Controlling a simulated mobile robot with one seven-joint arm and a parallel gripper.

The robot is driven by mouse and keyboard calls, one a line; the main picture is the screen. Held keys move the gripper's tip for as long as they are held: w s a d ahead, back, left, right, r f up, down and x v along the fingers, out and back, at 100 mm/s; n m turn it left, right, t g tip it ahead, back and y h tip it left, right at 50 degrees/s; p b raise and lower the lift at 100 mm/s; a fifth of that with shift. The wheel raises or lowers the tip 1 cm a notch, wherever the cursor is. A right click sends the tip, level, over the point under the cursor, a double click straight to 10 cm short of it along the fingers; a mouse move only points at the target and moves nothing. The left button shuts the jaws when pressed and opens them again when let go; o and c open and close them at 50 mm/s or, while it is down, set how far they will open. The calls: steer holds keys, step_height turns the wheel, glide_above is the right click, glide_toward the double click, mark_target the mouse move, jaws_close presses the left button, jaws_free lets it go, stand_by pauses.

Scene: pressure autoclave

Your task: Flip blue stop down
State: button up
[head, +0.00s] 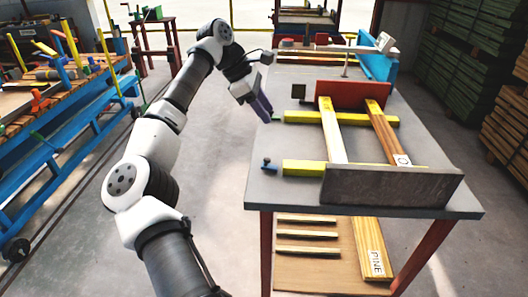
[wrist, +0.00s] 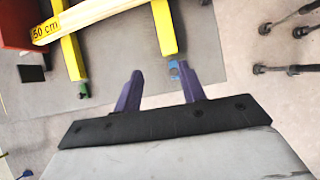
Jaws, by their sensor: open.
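The blue stop (head: 268,164) is a small piece at the left end of the near yellow bar (head: 302,168) on the grey table. It also shows in the wrist view (wrist: 175,68), close to my right finger in the picture; whether they touch I cannot tell. A green stop (head: 276,119) sits at the left end of the far yellow bar (head: 360,118); it is also in the wrist view (wrist: 84,90). My gripper (head: 266,112) has purple fingers, open and empty, near the table's left edge beside the green stop in the head view. The wrist view shows both fingers (wrist: 161,72).
Two wooden boards (head: 333,130) lie across the yellow bars, between a dark grey plate (head: 390,187) in front and a red plate (head: 352,94) behind. The grey table (head: 470,208) has bare room at its left edge. A blue workbench (head: 60,155) stands at the left.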

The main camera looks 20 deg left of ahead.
steer(key=s+a+f+y, duration=0.1)
steer(key=s+a+f, duration=0.1)
steer(key=a, duration=0.3)
steer(key=g+p, duration=0.1)
glide_toward(267, 158)
steer(key=shift+y, duration=0.3)
steer(key=x, duration=0.8)
steer(key=shift+s+d, duration=0.1)
steer(key=shift+d, duration=0.15)
